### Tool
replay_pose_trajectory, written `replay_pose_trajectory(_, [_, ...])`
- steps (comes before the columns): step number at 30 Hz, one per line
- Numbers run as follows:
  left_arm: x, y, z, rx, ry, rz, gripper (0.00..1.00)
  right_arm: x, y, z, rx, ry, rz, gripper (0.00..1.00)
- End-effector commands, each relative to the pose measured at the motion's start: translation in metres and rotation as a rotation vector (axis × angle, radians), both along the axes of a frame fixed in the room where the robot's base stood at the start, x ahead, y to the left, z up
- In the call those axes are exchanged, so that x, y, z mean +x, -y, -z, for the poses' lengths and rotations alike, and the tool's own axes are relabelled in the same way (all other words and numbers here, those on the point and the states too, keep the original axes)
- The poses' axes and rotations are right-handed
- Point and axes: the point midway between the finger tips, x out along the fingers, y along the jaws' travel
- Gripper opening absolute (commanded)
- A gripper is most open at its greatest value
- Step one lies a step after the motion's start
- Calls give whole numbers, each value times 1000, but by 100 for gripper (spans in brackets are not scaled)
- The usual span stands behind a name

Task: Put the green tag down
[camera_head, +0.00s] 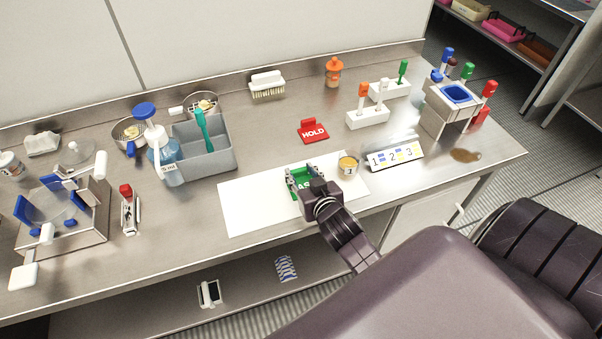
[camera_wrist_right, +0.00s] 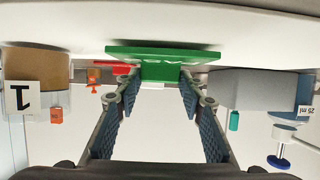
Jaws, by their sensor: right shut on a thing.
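The green tag (camera_head: 303,184) with white letters is at the white mat (camera_head: 250,205) in the head view, partly covered by my right gripper (camera_head: 301,178). In the right wrist view the green tag (camera_wrist_right: 160,62) is between the fingertips of my right gripper (camera_wrist_right: 155,92), which is shut on it. The white surface is close to the tag there, but I cannot tell whether they touch. My left gripper is not in view.
A red HOLD tag (camera_head: 313,131) sits behind the mat. A numbered strip (camera_head: 395,156) is at the right, a grey bin (camera_head: 212,160) at the left. The mat's left part is clear.

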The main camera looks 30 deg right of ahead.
Motion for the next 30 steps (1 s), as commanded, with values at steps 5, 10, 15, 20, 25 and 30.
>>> replay_pose_trajectory(5, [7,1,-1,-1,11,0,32,0,0,3,-1,1,0,20])
replay_pose_trajectory(10, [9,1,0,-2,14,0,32,0,0,4,0,1,0,20])
replay_pose_trajectory(15, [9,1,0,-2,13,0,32,0,0,5,-1,1,0,47])
replay_pose_trajectory(20, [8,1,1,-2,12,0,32,0,0,5,-1,1,0,54])
replay_pose_trajectory(25, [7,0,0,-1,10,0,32,0,0,4,-1,1,0,54])
replay_pose_trajectory(30, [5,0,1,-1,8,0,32,-8,-2,0,0,0,0,54])
